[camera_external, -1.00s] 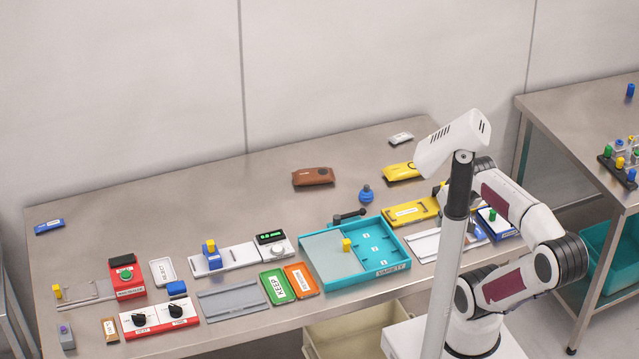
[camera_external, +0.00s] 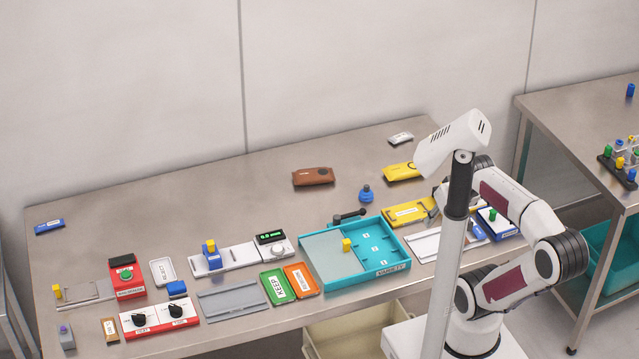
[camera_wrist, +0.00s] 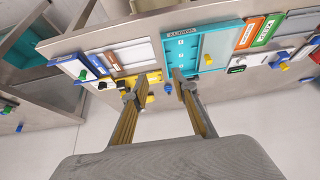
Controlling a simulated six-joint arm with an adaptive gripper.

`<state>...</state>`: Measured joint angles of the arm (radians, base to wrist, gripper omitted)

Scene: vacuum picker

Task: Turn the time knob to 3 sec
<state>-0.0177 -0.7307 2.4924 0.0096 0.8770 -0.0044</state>
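The control box (camera_external: 158,328) is red and white and lies at the front left of the table. It carries two black knobs. The right one, with a label that seems to read TIME, is the time knob (camera_external: 176,310). The other knob (camera_external: 139,319) is to its left. The pointer and scale marks are too small to read. My gripper (camera_wrist: 158,90) is open, with nothing between its fingers in the wrist view.
A teal tray (camera_external: 318,274), a green KEEP tray (camera_external: 269,293) and an orange tray (camera_external: 296,272) lie between the box and my arm. A red sealer (camera_external: 127,286) stands behind the box. A scale (camera_external: 272,252) is mid-table. The back left of the table is mostly clear.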

